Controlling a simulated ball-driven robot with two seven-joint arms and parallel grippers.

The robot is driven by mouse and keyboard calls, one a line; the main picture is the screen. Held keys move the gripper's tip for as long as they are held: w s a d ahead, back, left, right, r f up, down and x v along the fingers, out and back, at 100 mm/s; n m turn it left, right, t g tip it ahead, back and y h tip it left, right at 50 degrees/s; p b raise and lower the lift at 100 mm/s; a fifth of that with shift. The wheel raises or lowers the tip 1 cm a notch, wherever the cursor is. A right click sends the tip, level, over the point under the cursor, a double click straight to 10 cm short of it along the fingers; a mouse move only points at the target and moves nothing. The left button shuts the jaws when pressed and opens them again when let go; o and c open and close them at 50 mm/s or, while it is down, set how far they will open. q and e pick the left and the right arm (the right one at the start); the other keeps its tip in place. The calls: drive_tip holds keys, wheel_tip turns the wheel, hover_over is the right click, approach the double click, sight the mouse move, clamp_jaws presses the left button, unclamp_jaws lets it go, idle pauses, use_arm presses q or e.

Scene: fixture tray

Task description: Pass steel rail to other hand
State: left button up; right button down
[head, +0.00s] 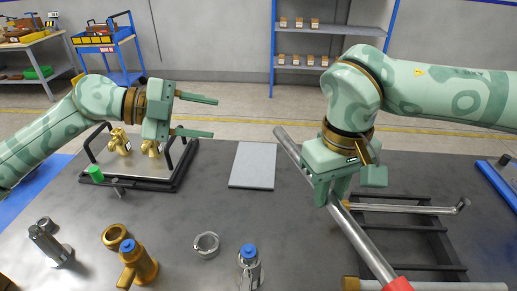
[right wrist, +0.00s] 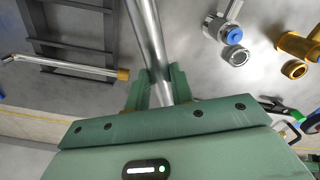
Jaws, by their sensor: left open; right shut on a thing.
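The steel rail (head: 358,237) is a long grey bar running diagonally in the head view, from its upper end near the middle of the table down to a red part at the bottom edge. My right gripper (head: 340,190) is shut on the rail and points down over the table. In the right wrist view the rail (right wrist: 150,45) runs up between the fingers of my right gripper (right wrist: 157,92). My left gripper (head: 212,116) is open and empty at the left, its fingers pointing right, apart from the rail.
A black fixture tray (head: 145,184) with brass parts lies below my left gripper. A grey plate (head: 253,165) lies mid-table. Valves and rings, including a steel ring (head: 206,245), stand at the front. A dark rack (head: 425,245) with a thin rod (head: 405,208) lies at the right.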

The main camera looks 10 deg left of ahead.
use_arm(q)
drive_tip(key=s+d+f+m+g+y, duration=0.1)
drive_tip(key=s+d+m+g, duration=0.25)
drive_tip(key=d, duration=0.35)
drive_tip(key=s+d+f+m+g, duration=0.1)
drive_tip(key=s+d+m+g, duration=0.1)
drive_tip(key=d+m, duration=0.3)
drive_tip(key=shift+n+t, duration=0.25)
drive_tip(key=shift+n, duration=0.5)
drive_tip(key=x, duration=1.2)
drive_tip(key=shift+d, duration=0.4)
clamp_jaws()
drive_tip(key=shift+r, duration=0.1)
use_arm(e)
drive_tip(key=c, duration=1.1)
unclamp_jaws()
drive_tip(key=shift+c, duration=0.2)
drive_tip(key=shift+r, duration=0.1)
